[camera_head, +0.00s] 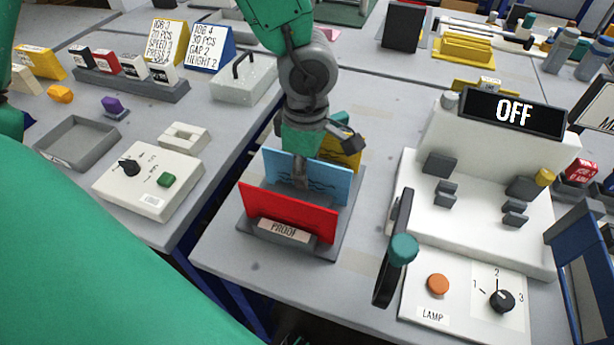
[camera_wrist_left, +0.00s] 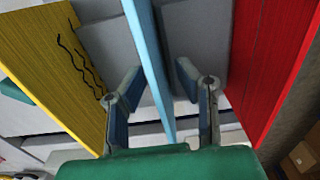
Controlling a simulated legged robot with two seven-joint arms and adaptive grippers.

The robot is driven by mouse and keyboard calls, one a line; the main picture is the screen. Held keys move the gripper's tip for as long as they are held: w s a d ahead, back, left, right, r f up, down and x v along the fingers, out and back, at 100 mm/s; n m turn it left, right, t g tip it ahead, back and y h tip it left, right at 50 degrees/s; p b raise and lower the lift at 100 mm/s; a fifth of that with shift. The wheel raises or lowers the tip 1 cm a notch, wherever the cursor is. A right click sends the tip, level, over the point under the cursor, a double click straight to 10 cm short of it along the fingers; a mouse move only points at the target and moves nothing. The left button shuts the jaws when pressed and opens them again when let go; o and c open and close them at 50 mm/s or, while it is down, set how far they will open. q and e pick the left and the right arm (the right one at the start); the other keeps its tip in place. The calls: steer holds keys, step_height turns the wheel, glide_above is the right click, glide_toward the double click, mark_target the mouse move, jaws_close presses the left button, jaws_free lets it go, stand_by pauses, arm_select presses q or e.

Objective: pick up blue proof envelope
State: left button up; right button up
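The blue proof envelope (camera_head: 328,181) stands upright in the PROOF rack (camera_head: 245,226), between a red envelope (camera_head: 290,212) in front and a yellow one (camera_head: 345,150) behind. My left gripper (camera_head: 302,178) points down into the rack at the blue envelope. In the left wrist view the blue envelope (camera_wrist_left: 147,45) shows as a thin edge between the two fingers of the left gripper (camera_wrist_left: 158,75). The fingers are open, one on each side, with visible gaps to it. The red and yellow envelopes lie outside the fingers. My right gripper is not in view.
Right of the rack is a white machine with an OFF display (camera_head: 513,112), a lever with a green knob (camera_head: 403,249) and an orange button (camera_head: 438,284). A control box (camera_head: 150,185) and grey tray (camera_head: 62,153) sit on the left table. A gap separates the tables.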

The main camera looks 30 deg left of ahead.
arm_select(q)
jaws_close()
